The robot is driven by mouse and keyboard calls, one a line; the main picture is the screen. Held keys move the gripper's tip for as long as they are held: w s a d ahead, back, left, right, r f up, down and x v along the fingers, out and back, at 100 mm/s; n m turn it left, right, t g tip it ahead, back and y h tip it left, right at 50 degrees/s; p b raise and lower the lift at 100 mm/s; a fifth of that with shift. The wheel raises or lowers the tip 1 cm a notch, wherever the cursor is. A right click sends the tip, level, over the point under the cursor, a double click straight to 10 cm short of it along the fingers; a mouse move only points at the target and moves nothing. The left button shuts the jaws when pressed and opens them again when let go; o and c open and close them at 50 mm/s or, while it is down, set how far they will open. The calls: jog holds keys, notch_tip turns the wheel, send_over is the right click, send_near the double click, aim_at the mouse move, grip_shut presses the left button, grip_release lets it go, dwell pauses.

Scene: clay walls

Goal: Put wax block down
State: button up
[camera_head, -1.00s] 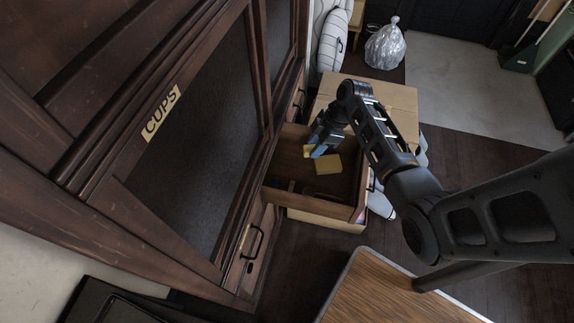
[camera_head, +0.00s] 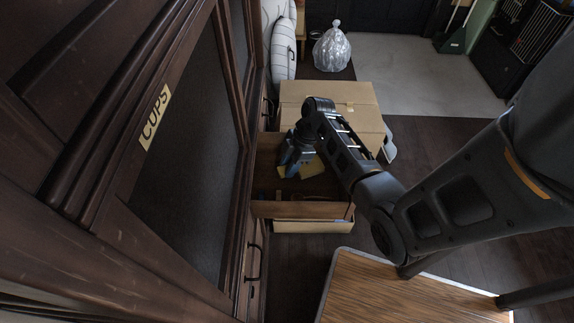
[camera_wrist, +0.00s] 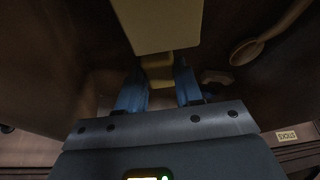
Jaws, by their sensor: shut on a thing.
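My gripper (camera_head: 293,160) reaches down into the open wooden drawer (camera_head: 300,210) of the dark cabinet. In the wrist view its blue fingers (camera_wrist: 159,92) are closed on a small yellow block (camera_wrist: 157,68), which I take as the wax block. In the head view the fingers mostly hide it. A larger pale yellow block (camera_wrist: 157,24) shows just beyond it in the wrist view; it lies in the drawer in the head view (camera_head: 314,168). I cannot tell whether the held block touches the drawer floor or the larger block.
A wooden spoon (camera_wrist: 268,36) lies in the drawer. A cardboard box (camera_head: 355,98) stands just behind the drawer. The cabinet with the CUPS label (camera_head: 154,117) rises at left. A wood-topped table (camera_head: 390,295) stands in front. A clear plastic bag (camera_head: 331,48) is farther back.

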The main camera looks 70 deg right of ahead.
jog(key=shift+f, duration=0.1)
jog(key=o, duration=1.1)
jog(key=v, duration=1.2)
jog(key=shift+p, duration=0.4)
